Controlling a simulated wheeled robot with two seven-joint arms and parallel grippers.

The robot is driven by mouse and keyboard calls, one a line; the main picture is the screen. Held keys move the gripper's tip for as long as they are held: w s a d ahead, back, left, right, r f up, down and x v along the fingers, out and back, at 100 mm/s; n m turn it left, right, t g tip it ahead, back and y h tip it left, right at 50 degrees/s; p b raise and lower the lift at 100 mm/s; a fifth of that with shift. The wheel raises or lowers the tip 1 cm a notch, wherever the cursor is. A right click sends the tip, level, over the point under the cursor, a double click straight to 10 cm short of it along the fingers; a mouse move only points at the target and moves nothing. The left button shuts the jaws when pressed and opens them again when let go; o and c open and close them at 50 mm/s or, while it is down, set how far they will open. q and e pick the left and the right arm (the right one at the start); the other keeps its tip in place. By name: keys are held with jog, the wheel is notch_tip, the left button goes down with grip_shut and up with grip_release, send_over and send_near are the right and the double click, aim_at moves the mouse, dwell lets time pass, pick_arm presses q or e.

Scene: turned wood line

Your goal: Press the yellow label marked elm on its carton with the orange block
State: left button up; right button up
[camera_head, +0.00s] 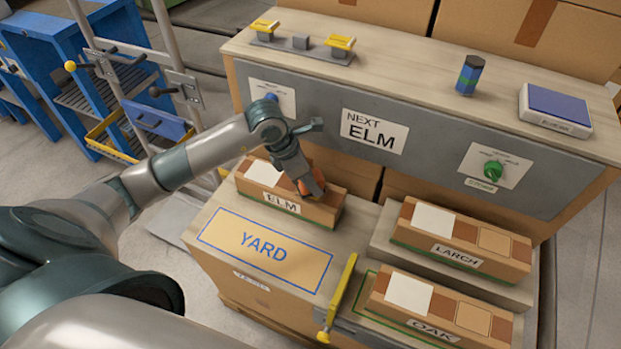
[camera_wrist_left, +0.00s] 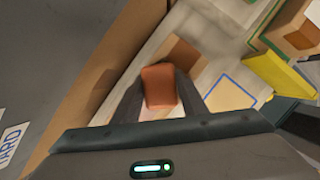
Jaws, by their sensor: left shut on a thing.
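The elm carton (camera_head: 312,212) is a long brown box with an ELM tag, at the back of the left counter. A white patch (camera_head: 263,172) shows on the left of its top. My left gripper (camera_head: 313,186) is over the carton's right half, shut on the orange block (camera_head: 307,184). The block also shows between the fingers in the left wrist view (camera_wrist_left: 160,86). Gripper and block hide part of the carton top; I cannot make out a yellow label there. I cannot tell whether the block touches the top. My right gripper is not in view.
The larch carton (camera_head: 457,240) and oak carton (camera_head: 437,308) stand to the right. A yellow bar (camera_head: 341,290) rises beside the YARD panel (camera_head: 264,250), which is bare. Behind is a grey panel with a NEXT ELM sign (camera_head: 374,131) and a green knob (camera_head: 493,170).

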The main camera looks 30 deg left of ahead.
pick_arm(q)
jog(key=shift+r+p, duration=1.95)
jog(key=shift+r, duration=1.55)
